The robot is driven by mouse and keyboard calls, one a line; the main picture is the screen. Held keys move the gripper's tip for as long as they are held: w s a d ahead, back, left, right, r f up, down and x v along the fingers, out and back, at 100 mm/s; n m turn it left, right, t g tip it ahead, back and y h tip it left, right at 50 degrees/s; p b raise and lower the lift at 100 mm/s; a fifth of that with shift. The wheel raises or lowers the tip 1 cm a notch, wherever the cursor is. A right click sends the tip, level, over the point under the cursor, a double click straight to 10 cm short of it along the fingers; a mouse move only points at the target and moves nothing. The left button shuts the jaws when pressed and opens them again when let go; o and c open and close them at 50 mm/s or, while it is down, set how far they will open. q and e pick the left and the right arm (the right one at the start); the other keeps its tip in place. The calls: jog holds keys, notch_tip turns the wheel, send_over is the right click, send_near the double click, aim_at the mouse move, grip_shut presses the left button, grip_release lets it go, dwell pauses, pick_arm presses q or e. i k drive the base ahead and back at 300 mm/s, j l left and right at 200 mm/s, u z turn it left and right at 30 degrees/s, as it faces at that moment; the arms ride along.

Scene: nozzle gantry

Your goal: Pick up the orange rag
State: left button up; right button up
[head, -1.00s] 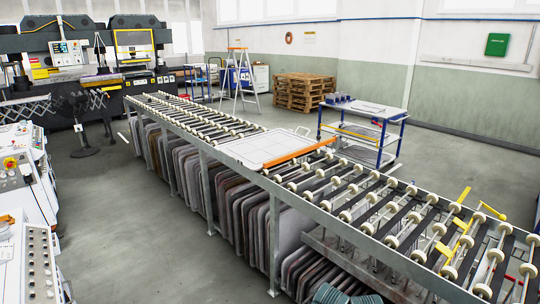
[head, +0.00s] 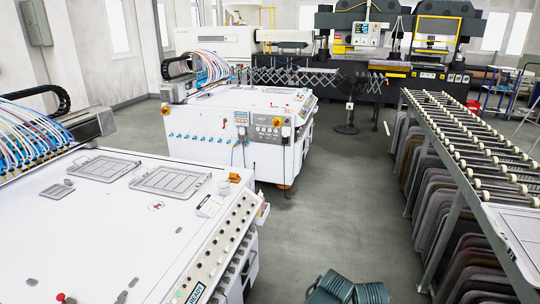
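A small crumpled orange thing, which looks like the orange rag (head: 234,178), lies on the right edge of the white machine top (head: 110,215) in the left foreground. It is beside the sloped control panel and is small in the picture. Neither of my grippers is in view. Only dark teal parts of my own body show at the bottom edge.
A second white machine (head: 245,110) stands behind, with a grey floor aisle (head: 315,220) to its right. A roller conveyor (head: 470,150) runs along the right, with grey slabs stored under it. A white bottle (head: 261,198) stands at the near machine's side.

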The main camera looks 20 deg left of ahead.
aim_at(234, 177)
jog(key=i+u, duration=0.5)
jog(key=i+l+u, duration=0.2)
jog(key=i+u, duration=0.25)
jog(key=i+l+u, duration=0.25)
jog(key=u, duration=0.25)
jog(key=i+l+u, duration=0.3)
jog(key=l+u, duration=0.15)
jog(key=i+l+u, duration=0.25)
jog(key=l+u, duration=0.15)
jog(key=l, duration=0.25)
jog(key=i+l+u, duration=0.1)
jog(key=l+u, duration=0.3)
jog(key=l, duration=0.3)
jog(key=l+u, duration=0.4)
jog(key=l, duration=0.35)
jog(key=i, duration=0.05)
